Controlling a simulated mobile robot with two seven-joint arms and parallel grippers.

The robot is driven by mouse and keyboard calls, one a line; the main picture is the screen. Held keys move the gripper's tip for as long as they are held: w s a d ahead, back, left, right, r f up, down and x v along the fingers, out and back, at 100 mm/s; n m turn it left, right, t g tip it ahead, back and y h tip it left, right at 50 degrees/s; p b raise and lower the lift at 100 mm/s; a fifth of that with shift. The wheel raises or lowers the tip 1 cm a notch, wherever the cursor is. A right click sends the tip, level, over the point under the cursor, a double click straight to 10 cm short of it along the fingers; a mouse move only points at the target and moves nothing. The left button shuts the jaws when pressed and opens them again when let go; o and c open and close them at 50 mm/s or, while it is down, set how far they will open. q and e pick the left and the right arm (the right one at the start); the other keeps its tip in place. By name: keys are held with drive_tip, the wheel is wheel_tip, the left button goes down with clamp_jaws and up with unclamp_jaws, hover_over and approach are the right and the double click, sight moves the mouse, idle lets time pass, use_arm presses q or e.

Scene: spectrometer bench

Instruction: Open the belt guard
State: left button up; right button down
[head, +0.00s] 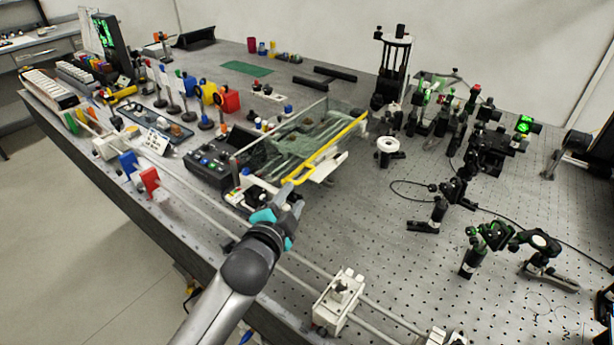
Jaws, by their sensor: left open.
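The belt guard appears to be the clear, box-like cover (290,137) in the middle of the bench, with a yellow bar (335,145) along its near right edge. Greenish parts show through its clear walls. My left gripper (290,193) is open, just in front of the near end of the yellow bar. Its fingertips are close to the bar, and I cannot tell whether they touch it. My left arm comes up from the bottom and hides a stretch of the rails. My right gripper is not in view.
A dark control box (212,158) stands left of the guard. Two pale rails (390,315) run along the front edge with a white block (338,300). Black optics mounts (490,150) crowd the right. The perforated bench top (360,230) right of my gripper is fairly clear.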

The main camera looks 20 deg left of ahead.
sight(305, 178)
use_arm(q)
drive_tip(key=b+x, duration=0.1)
drive_tip(key=x, duration=0.8)
drive_tip(key=shift+w+b, duration=0.1)
drive_tip(key=shift+b, duration=0.25)
drive_tip(key=shift+x, duration=0.9)
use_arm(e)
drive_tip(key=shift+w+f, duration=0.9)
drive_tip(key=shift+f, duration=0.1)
use_arm(q)
clamp_jaws()
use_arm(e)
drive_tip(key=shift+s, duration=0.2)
